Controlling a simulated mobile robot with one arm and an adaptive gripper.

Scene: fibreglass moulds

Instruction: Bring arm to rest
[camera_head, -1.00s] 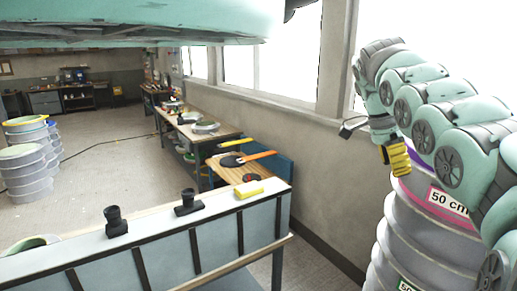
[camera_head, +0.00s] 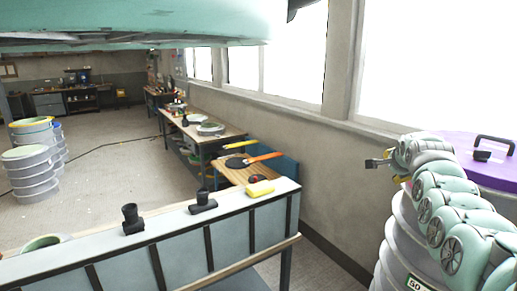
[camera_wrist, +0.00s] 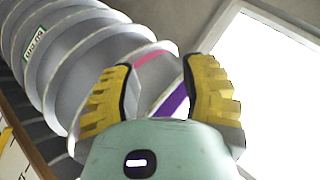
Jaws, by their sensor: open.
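My gripper (camera_wrist: 160,90) shows in the wrist view with its two yellow ridged fingers spread apart and nothing between them. Behind the fingers is a stack of grey ribbed moulds (camera_wrist: 75,50) with a pink and a purple band at its end. In the head view my arm is folded at the right, in front of the mould stack (camera_head: 400,215) with a purple lid (camera_head: 488,160) and a black handle. My gripper (camera_head: 376,163) points left there, small and partly hidden by the wrist.
A grey-panelled bench (camera_head: 180,232) crosses the front with two black fittings and a yellow block (camera_head: 260,189) on it. A wooden table (camera_head: 246,172) holds an orange-handled tool. More mould stacks (camera_head: 32,172) stand at the left. Windows line the right wall.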

